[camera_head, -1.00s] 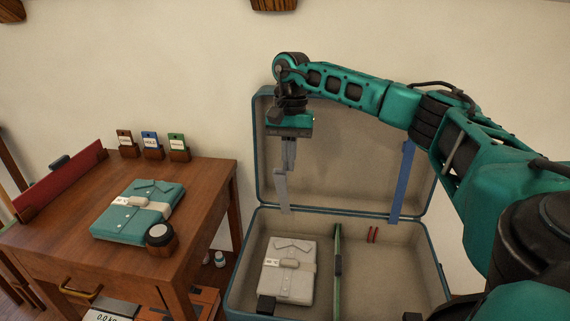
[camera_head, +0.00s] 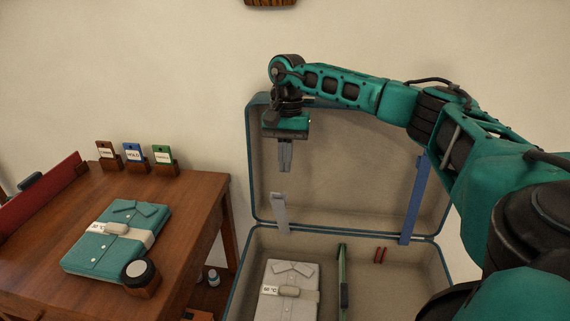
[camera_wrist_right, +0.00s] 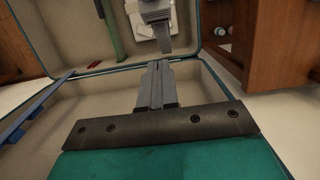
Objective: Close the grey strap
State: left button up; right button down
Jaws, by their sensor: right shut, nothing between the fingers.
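The grey strap (camera_head: 280,212) hangs on the left inside of the raised suitcase lid, its lower end near the hinge edge. It appears to show also in the right wrist view (camera_wrist_right: 178,40), just beyond my fingertips. My right gripper (camera_head: 286,168) points down in front of the lid, just above the strap's top end. Its fingers are shut and empty, and they show a small gap to the strap; they also show in the right wrist view (camera_wrist_right: 156,66). The open suitcase (camera_head: 238,265) holds a folded light-grey shirt (camera_head: 304,271) at left. My left gripper is not in view.
A blue strap (camera_head: 414,200) hangs on the lid's right side. A green divider (camera_head: 342,280) and a small red item (camera_head: 380,255) are in the case. A wooden table (camera_head: 190,200) at left holds a teal shirt (camera_head: 92,250) and a round dark-rimmed object (camera_head: 139,272).

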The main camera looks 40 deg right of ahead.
send_over(282, 216)
jog(key=w+d, duration=0.2)
notch_tip(282, 216, down, 7)
jog(key=shift+s+d+f+b, duration=0.1)
jog(key=shift+s+f+b, duration=0.15)
jog(key=shift+f+b, duration=0.15)
